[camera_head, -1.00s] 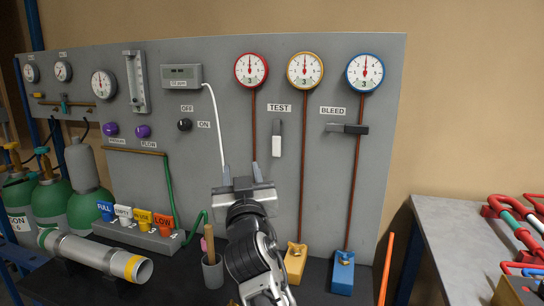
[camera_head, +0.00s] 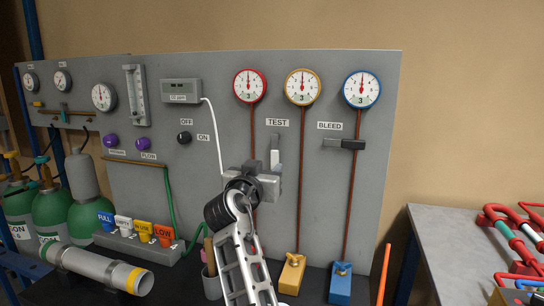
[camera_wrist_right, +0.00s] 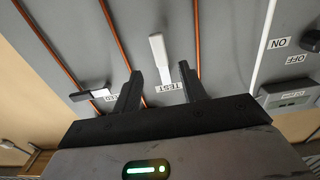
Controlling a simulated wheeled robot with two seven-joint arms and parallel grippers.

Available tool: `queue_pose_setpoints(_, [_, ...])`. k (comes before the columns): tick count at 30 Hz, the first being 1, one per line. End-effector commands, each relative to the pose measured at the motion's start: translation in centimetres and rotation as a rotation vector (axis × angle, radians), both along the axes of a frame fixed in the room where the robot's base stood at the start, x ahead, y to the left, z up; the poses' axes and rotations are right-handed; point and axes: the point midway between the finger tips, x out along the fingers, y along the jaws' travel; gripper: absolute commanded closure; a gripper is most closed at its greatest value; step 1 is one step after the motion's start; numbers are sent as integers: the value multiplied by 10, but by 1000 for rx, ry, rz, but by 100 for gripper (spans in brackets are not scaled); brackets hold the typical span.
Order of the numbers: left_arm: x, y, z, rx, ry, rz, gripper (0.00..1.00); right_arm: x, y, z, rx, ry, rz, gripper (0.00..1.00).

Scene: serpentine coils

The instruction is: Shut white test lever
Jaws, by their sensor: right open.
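The white test lever (camera_head: 275,158) hangs down on the grey panel below the TEST label, its lower part partly hidden by my right gripper in the head view. In the right wrist view, which is upside down, the white lever (camera_wrist_right: 158,48) lies between the lines of the two fingers. My right gripper (camera_head: 265,160) is in front of the panel at the lever. Its fingers (camera_wrist_right: 160,70) are open, one on each side of the lever, with a gap around it. Whether they touch the panel cannot be told. My left gripper is not in view.
The BLEED lever (camera_head: 344,144) lies horizontal to the right. Copper pipes (camera_head: 302,170) run down from the gauges close to the lever. A black knob (camera_head: 184,138) and a white hose (camera_head: 213,130) are to the left. A grey bench (camera_head: 440,240) stands at right.

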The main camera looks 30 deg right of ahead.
Motion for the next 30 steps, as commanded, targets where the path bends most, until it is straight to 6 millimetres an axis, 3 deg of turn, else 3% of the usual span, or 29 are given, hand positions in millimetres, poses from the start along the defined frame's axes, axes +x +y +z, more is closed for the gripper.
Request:
queue_pose_setpoints(3, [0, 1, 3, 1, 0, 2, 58, 16, -19, 2, -2, 1, -2, 58])
queue_pose_setpoints(9, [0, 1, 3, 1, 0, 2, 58, 33, -39, 0, -1, -1, 0, 58])
queue_pose_setpoints(22, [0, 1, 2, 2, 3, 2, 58, 39, -46, 0, 1, -1, 2, 58])
queue_pose_setpoints(27, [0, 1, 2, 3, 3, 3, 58, 39, -46, 0, 1, -1, 1, 100])
queue_pose_setpoints(30, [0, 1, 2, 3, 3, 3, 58, 39, -46, 0, 1, -1, 1, 100])
